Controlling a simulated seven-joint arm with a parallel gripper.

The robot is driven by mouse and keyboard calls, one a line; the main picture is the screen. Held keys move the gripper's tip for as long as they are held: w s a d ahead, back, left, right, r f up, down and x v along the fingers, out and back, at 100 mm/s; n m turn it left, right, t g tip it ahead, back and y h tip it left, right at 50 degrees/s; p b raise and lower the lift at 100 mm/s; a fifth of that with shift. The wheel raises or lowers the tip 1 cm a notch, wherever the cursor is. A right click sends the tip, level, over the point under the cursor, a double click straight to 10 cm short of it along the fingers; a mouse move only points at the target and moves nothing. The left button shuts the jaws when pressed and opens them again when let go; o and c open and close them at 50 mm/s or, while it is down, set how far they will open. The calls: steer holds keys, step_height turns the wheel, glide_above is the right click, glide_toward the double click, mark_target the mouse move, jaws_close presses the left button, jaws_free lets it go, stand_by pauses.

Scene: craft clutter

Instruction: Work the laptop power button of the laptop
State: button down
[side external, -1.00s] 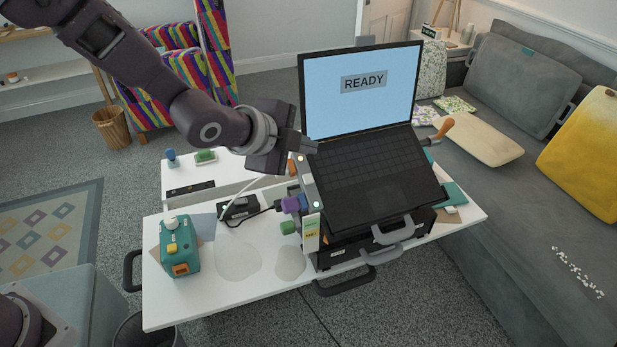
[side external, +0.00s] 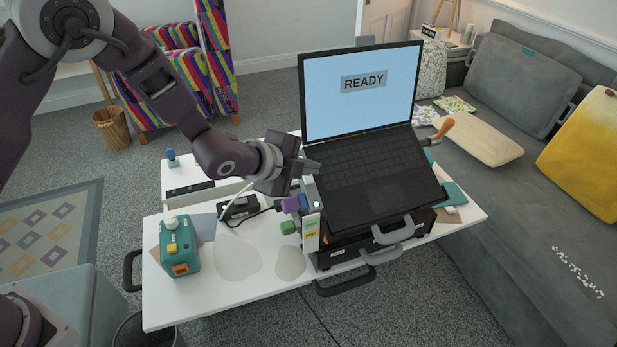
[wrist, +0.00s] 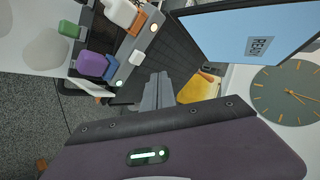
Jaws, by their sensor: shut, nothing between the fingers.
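The open laptop (side external: 375,190) sits raised on a black stand, with READY on its light blue screen (side external: 362,85). The screen is also at the upper right of the wrist view (wrist: 245,30). A narrow strip at the laptop's left side carries small lights, one near its front (side external: 316,204); the wrist view shows lit round spots and a white square button (wrist: 136,58). I cannot tell which is the power button. My gripper (side external: 316,166) is shut and empty, its tips by the keyboard's left edge. Its closed fingers show in the wrist view (wrist: 157,88); contact cannot be told.
A purple block (side external: 290,204) and a green block (side external: 289,228) sit left of the strip. A black power brick with a cable (side external: 238,208) and a teal box (side external: 178,247) stand on the white table (side external: 230,295). A wooden-handled tool (side external: 443,128) lies behind the laptop.

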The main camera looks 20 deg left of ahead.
steer(key=shift+w+a+f, duration=0.2)
steer(key=shift+f, duration=0.35)
steer(key=shift+w+a+f, duration=0.15)
steer(key=shift+w+f, duration=0.05)
steer(key=shift+f, duration=0.3)
steer(key=shift+f, duration=0.1)
stand_by(1.2)
steer(key=shift+w+a+f, duration=0.1)
steer(key=shift+a+f, duration=0.05)
steer(key=shift+f, duration=0.15)
steer(key=shift+w+a+f, duration=0.15)
steer(key=shift+f, duration=0.25)
stand_by(2.2)
steer(key=shift+r, duration=0.1)
stand_by(0.8)
steer(key=shift+s+d+r, duration=0.15)
steer(key=shift+r, duration=0.2)
steer(key=shift+s+d+r, duration=0.15)
steer(key=shift+r, duration=0.2)
steer(key=shift+r, duration=0.1)
steer(key=shift+s+d+r, duration=0.25)
steer(key=shift+r, duration=0.45)
steer(key=shift+s+d+r, duration=0.25)
steer(key=shift+r, duration=0.5)
steer(key=shift+s+d+r, duration=0.25)
steer(key=shift+r, duration=0.45)
